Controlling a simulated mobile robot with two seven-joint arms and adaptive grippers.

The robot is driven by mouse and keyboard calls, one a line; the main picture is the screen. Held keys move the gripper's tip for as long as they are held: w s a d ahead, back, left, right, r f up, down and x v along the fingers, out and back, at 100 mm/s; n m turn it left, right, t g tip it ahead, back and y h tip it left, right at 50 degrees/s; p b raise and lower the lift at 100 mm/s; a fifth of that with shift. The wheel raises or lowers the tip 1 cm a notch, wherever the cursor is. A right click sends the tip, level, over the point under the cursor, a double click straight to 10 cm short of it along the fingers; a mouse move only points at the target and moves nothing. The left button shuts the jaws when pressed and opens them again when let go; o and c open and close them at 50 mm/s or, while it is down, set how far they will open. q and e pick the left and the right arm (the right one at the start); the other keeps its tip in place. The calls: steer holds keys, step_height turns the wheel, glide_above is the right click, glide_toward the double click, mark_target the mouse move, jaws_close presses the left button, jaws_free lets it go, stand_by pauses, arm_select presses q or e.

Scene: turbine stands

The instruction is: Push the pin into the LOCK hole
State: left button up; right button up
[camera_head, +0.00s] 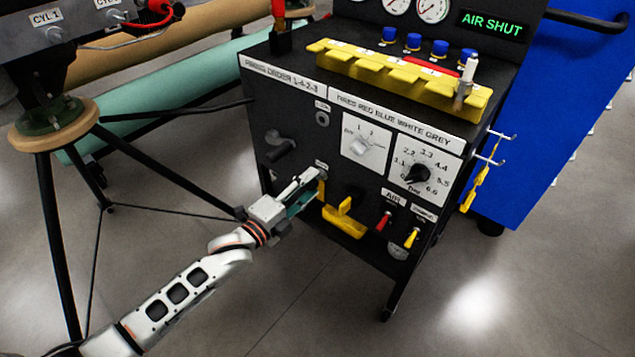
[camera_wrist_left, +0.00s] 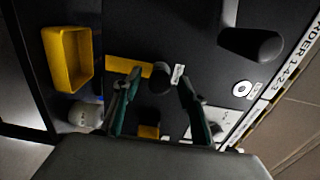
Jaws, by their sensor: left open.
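My left gripper (camera_head: 308,191) is at the black cabinet front, just below a small label. In the left wrist view its two fingers (camera_wrist_left: 160,86) are apart, with a dark round knob (camera_wrist_left: 160,73) between or just beyond their tips. A yellow bar (camera_wrist_left: 130,66) lies beside the knob; its yellow part also shows at the fingertips in the head view (camera_head: 321,188). This may be the pin; I cannot tell surely, nor whether the fingers touch it. A ringed hole (camera_head: 322,118) with a small label is higher on the panel, also in the wrist view (camera_wrist_left: 242,89); I cannot read LOCK there.
A black crank handle (camera_head: 280,149) sticks out left of the gripper. A yellow tray (camera_head: 345,224) is to its lower right, near red and yellow levers (camera_head: 383,222). Two dials (camera_head: 416,174) are at right. A tripod stand (camera_head: 50,230) is at left.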

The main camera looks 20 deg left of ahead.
arm_select(q)
jaws_close()
steer(key=shift+s+a, duration=0.2)
steer(key=shift+s, duration=0.35)
arm_select(e)
steer(key=shift+w+r, duration=0.2)
steer(key=shift+r, duration=0.25)
arm_select(q)
steer(key=shift+p+v, duration=0.6)
steer(key=shift+v, duration=0.25)
steer(key=shift+p+v, duration=0.75)
steer(key=shift+v, duration=2)
arm_select(e)
steer(key=shift+t, duration=0.5)
steer(key=shift+w+r, duration=0.25)
steer(key=shift+r, duration=0.45)
steer(key=shift+w+r, duration=0.25)
steer(key=shift+r, duration=0.4)
steer(key=shift+w+r, duration=0.25)
steer(key=shift+r, duration=0.45)
arm_select(q)
steer(key=shift+r, duration=0.15)
